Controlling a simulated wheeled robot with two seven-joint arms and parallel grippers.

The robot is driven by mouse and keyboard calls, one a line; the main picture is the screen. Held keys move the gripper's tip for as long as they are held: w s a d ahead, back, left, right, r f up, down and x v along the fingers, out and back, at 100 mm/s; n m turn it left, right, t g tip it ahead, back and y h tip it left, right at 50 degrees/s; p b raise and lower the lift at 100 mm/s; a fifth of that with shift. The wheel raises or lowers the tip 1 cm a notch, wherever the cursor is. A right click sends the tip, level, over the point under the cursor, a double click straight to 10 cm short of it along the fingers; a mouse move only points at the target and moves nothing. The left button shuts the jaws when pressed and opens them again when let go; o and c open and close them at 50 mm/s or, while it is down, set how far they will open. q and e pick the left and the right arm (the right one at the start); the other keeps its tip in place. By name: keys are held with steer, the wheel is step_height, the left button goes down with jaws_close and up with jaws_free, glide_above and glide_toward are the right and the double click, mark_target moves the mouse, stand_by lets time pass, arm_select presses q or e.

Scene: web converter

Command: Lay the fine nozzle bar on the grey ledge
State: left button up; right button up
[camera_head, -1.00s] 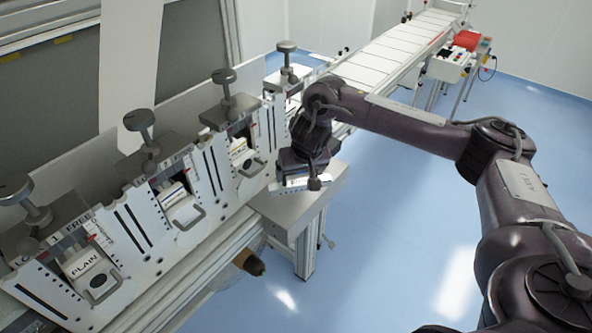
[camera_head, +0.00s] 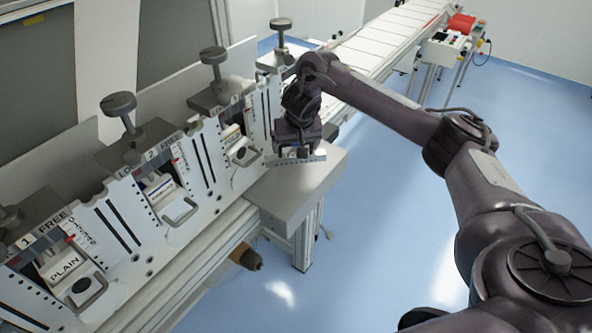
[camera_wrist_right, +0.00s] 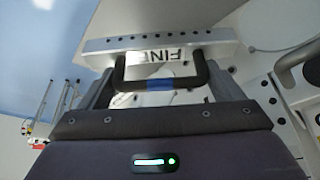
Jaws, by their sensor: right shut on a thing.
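The fine nozzle bar (camera_wrist_right: 100,44) is a pale bar with a row of dark holes and an upside-down FINE label. In the wrist view my right gripper (camera_wrist_right: 160,84) is shut on its dark handle, which has a blue band. In the head view the bar (camera_head: 312,158) shows as a thin strip under my right gripper (camera_head: 298,150), at the far side of the grey ledge (camera_head: 290,195). I cannot tell whether the bar touches the ledge. The ledge's near part is bare. My left gripper is not in view.
A row of stations with upright slotted plates (camera_head: 205,160) and screw knobs (camera_head: 118,104) stands left of the ledge. One station holds a bar marked PLAIN (camera_head: 68,268). A conveyor (camera_head: 385,40) runs behind my arm. Blue floor lies open to the right.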

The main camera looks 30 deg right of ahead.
mark_target(296, 162)
step_height(296, 162, down, 7)
steer(key=shift+r+p, duration=0.15)
steer(key=shift+p, duration=0.25)
steer(key=o, duration=1.2)
steer(key=p+v, duration=0.1)
steer(key=v, duration=1.1)
steer(key=shift+s+p, duration=0.15)
steer(key=shift+p, duration=0.15)
steer(key=shift+a, duration=0.1)
